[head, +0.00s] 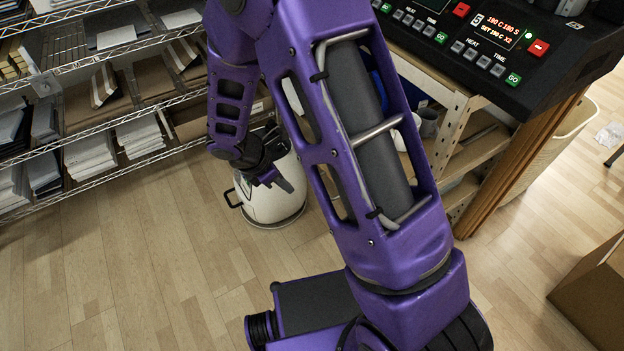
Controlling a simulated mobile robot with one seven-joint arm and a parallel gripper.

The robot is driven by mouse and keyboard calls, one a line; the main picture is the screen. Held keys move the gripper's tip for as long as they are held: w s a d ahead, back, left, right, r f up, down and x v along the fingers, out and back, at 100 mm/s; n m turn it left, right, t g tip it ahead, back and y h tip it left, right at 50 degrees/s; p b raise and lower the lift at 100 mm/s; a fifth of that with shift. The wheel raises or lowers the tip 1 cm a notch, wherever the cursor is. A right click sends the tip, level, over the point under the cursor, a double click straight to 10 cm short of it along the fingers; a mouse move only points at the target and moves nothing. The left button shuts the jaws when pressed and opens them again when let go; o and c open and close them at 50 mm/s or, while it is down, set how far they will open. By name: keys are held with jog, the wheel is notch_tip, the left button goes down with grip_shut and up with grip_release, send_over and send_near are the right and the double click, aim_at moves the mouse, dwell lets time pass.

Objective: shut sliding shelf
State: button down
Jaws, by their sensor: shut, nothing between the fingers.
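My gripper (277,182) is shut and empty, pointing down in front of a round white bin (271,208) on the floor. I cannot tell whether it touches the bin. No sliding shelf can be made out for certain. A wooden bench (452,130) with lower shelves (470,150) stands under the black press controls at the upper right. My purple arm covers much of the bench's left side, so I cannot tell whether any of its shelves is pulled out.
A wire rack (100,129) with stacked white and brown packs fills the left. The black control panel (500,45) sits on the bench. A cardboard box (595,290) is at the lower right, a pale basket (545,140) beside the bench. The wooden floor at lower left is clear.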

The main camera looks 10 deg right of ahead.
jog(key=w+d+f+b, duration=0.1)
jog(key=w+d+f, duration=0.1)
jog(key=d+f, duration=0.5)
jog(key=shift+w+d+f+b, duration=0.3)
jog(key=shift+d+f+b, duration=0.1)
jog(key=shift+f, duration=0.1)
jog(key=w+d+p, duration=0.1)
jog(key=w+d, duration=0.1)
jog(key=d, duration=0.5)
jog(key=w+d+p, duration=0.2)
jog(key=w+d, duration=0.1)
jog(key=d, duration=0.5)
jog(key=w+d+p, duration=0.1)
jog(key=w+d, duration=0.1)
jog(key=d, duration=0.6)
jog(key=shift+w+p, duration=0.3)
jog(key=shift+p, duration=0.1)
jog(key=shift+d, duration=0.1)
